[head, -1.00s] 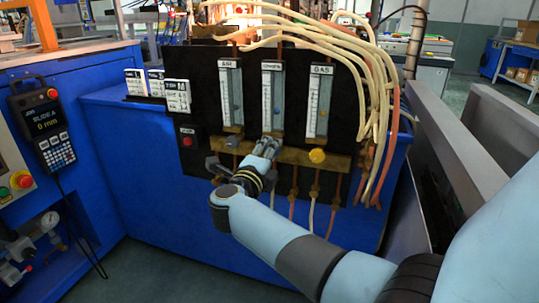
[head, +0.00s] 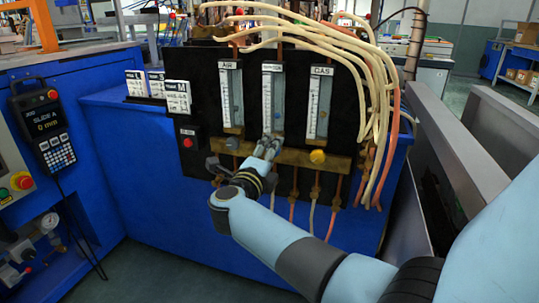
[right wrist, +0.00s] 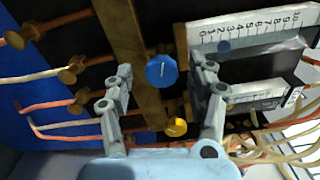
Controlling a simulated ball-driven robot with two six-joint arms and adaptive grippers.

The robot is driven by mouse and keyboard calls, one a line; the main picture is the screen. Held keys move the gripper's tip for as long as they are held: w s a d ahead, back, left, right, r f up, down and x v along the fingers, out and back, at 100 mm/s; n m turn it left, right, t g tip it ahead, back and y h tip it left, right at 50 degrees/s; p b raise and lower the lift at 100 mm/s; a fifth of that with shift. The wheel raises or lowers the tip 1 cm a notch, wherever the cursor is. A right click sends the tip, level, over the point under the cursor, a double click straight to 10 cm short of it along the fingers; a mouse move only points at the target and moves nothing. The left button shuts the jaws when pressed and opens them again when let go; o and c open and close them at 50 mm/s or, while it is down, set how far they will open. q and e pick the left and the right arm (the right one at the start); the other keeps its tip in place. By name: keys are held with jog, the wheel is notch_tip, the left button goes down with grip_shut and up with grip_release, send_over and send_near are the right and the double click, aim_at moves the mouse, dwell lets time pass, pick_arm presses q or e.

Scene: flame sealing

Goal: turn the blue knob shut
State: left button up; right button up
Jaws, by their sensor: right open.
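The blue knob (right wrist: 161,71) sits on a brass bar (right wrist: 130,50) in the right wrist view, with a pale line across its face. My right gripper (right wrist: 165,76) is open, one finger on each side of the knob, with visible gaps to both. In the head view my right gripper (head: 268,146) is at the brass bar (head: 292,157) below the middle flow meter (head: 272,98). The blue knob is mostly hidden there behind the fingers. My left gripper is in neither current view.
A yellow knob (head: 317,156) sits right of my gripper, below the GAS meter (head: 319,103). A greyish knob (head: 233,143) is below the AIR meter (head: 230,95). Pale hoses (head: 372,110) hang at the right of the black panel. A red button (head: 187,142) is at its left.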

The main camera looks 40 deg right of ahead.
jog(key=v, duration=0.7)
jog(key=shift+a, duration=0.25)
jog(key=shift+s, duration=0.1)
